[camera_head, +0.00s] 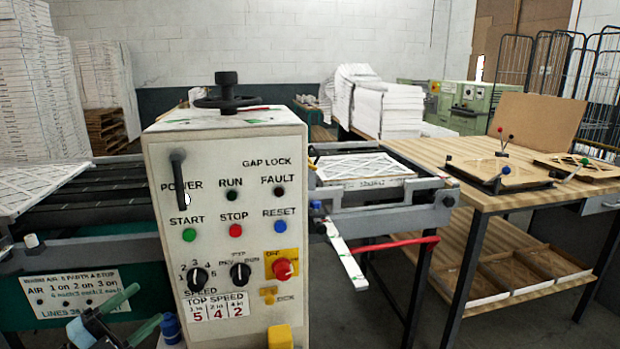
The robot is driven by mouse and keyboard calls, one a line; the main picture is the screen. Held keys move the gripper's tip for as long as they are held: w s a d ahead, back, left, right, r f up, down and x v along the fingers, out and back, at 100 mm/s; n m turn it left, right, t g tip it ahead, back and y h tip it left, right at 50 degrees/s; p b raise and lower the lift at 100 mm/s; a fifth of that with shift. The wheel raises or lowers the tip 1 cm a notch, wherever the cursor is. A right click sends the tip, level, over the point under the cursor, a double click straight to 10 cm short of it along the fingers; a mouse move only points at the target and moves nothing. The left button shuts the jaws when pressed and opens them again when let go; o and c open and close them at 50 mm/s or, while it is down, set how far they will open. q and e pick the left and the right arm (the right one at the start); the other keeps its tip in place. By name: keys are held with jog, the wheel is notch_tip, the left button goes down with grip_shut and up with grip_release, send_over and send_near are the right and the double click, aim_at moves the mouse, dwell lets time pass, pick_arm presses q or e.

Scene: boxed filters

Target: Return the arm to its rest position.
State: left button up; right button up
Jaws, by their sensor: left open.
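My left gripper (146,305) shows at the bottom left of the head view, with two greenish fingers pointing up and to the right. The fingers are spread apart and nothing shows between them. It is in front of the machine's lower left side, beside the white control cabinet (215,140) and the white AIR label plate (70,297). Most of the left arm is outside the picture. My right gripper is not in view.
The cabinet carries buttons, knobs, a black handwheel (229,95) and a yellow block (279,337). A wooden table (455,160) with a lower shelf stands at the right. White stacks (388,108) stand behind. Grey floor shows between the cabinet and the table.

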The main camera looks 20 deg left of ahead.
pick_arm(q)
jog(key=s+d+f+n+g+y+p, duration=0.1)
jog(key=s+d+f+n+g+y, duration=0.15)
jog(key=s+d+f+n, duration=0.6)
jog(key=s+d+f+n+g+y, duration=0.2)
jog(key=s+f+n+y, duration=0.2)
jog(key=f, duration=0.9)
jog(key=s+d+f+n+g+p, duration=0.1)
jog(key=s+d+f+n+g, duration=0.4)
jog(key=s+d+f, duration=0.4)
jog(key=s+d+n, duration=0.1)
jog(key=s+d, duration=0.3)
jog(key=s, duration=0.2)
jog(key=shift+s+d+g+y, duration=0.2)
jog(key=shift+d+g+y, duration=0.15)
jog(key=shift+d, duration=0.05)
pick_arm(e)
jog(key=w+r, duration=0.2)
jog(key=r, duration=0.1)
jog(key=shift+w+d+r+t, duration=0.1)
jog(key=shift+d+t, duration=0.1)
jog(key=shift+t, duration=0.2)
pick_arm(q)
jog(key=shift+f, duration=0.1)
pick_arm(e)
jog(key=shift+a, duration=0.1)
